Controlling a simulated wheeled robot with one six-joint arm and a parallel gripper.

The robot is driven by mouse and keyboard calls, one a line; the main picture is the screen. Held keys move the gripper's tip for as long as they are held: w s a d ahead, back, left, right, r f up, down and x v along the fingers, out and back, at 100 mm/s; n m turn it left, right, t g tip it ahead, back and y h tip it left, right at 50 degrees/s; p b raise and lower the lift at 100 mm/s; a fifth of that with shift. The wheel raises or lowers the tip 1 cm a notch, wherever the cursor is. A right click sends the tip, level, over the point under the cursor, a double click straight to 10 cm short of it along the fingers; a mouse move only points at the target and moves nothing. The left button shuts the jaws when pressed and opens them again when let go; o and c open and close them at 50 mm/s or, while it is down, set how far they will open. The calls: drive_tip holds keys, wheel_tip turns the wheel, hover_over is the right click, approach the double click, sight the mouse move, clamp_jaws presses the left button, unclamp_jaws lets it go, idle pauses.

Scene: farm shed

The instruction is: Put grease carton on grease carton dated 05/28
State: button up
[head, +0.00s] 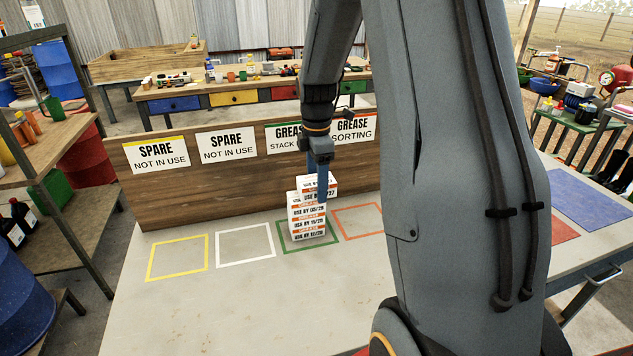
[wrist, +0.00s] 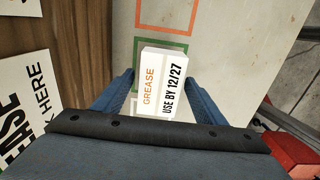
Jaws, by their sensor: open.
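A stack of white grease cartons with orange bands stands inside the green square (head: 283,248) on the table in the head view. The top carton (head: 308,183), reading USE BY 12/27, is also in the wrist view (wrist: 163,85). It sits a little askew on the carton dated 05/28 (head: 300,211). Cartons that seem to read 11/28 (head: 302,225) and 12/28 (head: 304,239) are below. My gripper (head: 321,181) is over the stack, open, with its blue fingers (wrist: 160,78) on either side of the top carton. Finger contact cannot be made out.
The board (head: 220,180) behind the stack carries SPARE and GREASE signs. A yellow square (head: 149,260) and a white square (head: 218,246) on the left are empty; so is the visible part of an orange square (head: 340,223) on the right. My arm hides part of the table.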

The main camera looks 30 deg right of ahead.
wheel_tip(320, 180, up, 11)
drive_tip(key=b, duration=0.3)
drive_tip(key=s+a+f+m+t, duration=0.1)
drive_tip(key=s+a+f+m, duration=1.2)
drive_tip(key=s, duration=0.4)
drive_tip(key=a+m, duration=0.1)
drive_tip(key=m, duration=0.1)
drive_tip(key=shift+s+m+b, duration=0.15)
drive_tip(key=shift+m+b, duration=0.15)
drive_tip(key=shift+m, duration=0.1)
drive_tip(key=shift+a, duration=0.1)
